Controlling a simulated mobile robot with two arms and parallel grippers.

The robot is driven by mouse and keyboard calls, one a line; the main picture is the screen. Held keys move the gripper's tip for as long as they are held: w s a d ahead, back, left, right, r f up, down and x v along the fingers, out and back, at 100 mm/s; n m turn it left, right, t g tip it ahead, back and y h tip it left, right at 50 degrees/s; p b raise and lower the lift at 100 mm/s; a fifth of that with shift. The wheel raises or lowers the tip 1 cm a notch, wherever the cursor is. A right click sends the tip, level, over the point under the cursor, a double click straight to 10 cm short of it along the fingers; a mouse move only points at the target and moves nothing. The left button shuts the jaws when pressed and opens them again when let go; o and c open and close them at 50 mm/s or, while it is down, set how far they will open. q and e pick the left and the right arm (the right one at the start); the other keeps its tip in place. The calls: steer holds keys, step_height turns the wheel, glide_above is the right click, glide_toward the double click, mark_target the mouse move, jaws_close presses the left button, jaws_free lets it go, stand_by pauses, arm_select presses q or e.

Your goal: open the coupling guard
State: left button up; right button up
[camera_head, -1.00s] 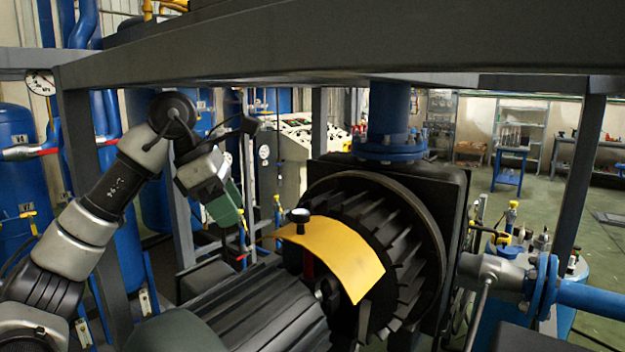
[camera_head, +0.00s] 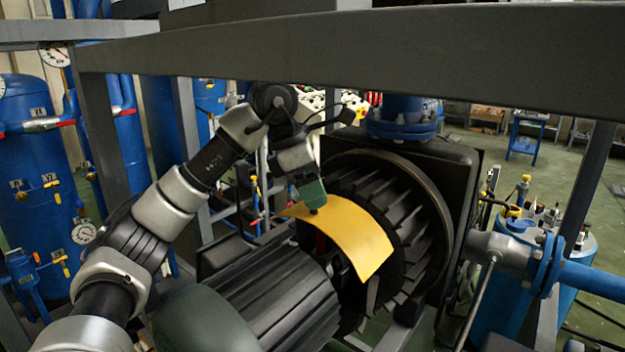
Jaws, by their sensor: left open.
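The coupling guard (camera_head: 352,234) is a curved yellow plate. It lies over the coupling between the dark finned motor (camera_head: 265,295) and the round black finned housing (camera_head: 405,230), and it looks closed. My left gripper (camera_head: 314,209) points down from the upper left at the guard's upper left part. Its green-grey body hides the black knob on the guard almost wholly. The fingers are open; I cannot tell whether they are around the knob or just above it. My right gripper is not in view.
A dark frame beam (camera_head: 400,50) crosses above the guard, with a post (camera_head: 585,190) at the right. A blue flanged pipe (camera_head: 403,120) rises behind the housing. A grey and blue pipe (camera_head: 510,250) runs at the right.

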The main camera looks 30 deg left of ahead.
arm_select(q)
steer(key=shift+a+f, duration=0.1)
steer(key=shift+f, duration=0.1)
jaws_close()
stand_by(0.3)
